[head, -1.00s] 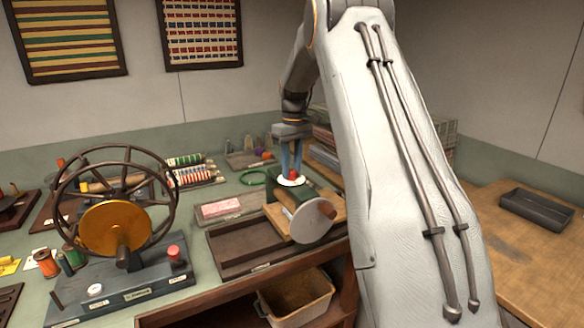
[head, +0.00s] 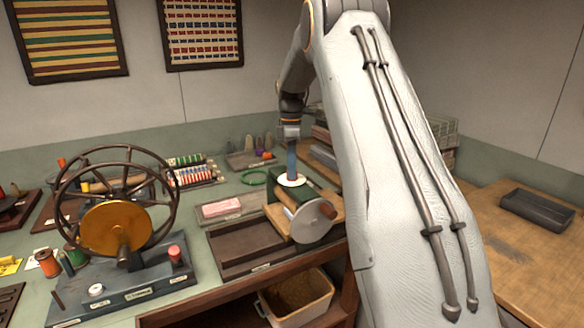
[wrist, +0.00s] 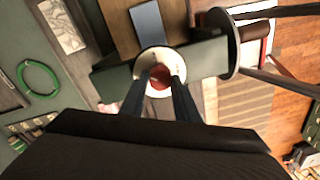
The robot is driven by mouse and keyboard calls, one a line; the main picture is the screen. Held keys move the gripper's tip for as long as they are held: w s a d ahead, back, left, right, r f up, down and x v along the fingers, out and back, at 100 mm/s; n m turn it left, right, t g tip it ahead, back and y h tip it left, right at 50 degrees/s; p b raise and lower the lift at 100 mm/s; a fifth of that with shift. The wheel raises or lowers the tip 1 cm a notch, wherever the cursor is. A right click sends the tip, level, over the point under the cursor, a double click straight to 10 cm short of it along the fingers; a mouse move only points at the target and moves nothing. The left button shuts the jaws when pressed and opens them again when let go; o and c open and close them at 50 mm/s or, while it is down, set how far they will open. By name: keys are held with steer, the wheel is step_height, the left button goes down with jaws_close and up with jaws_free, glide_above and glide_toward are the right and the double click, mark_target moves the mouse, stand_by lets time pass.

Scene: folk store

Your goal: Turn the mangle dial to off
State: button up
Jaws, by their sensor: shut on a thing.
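The mangle (head: 277,187) is a dark green body with wooden rollers and a pale round disc at its front, standing on the table. It also shows in the wrist view (wrist: 112,84). On its top is a white round dial plate (head: 301,182) with a red knob (wrist: 158,82). My gripper (head: 291,175) points straight down over the plate, and its two blue-grey fingers are shut on the red knob. In the wrist view the fingers (wrist: 159,80) lie on either side of the knob. I cannot read any dial mark or setting.
A large spoked wheel (head: 118,150) with an orange disc stands on a base at the left. A tray with a pink block (head: 221,208) and a green ring (head: 253,177) lie left of the mangle. A bin (head: 296,300) sits below.

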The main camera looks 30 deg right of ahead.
steer(key=n, duration=0.7)
steer(key=shift+r, duration=0.15)
stand_by(0.4)
steer(key=o, duration=1)
steer(key=shift+o, duration=0.2)
steer(key=shift+w+a+r+b, duration=0.1)
steer(key=shift+r+b, duration=0.4)
steer(key=shift+r, duration=1.4)
steer(key=shift+w+r+b, duration=0.1)
steer(key=shift+r+b, duration=0.4)
steer(key=shift+r, duration=1.4)
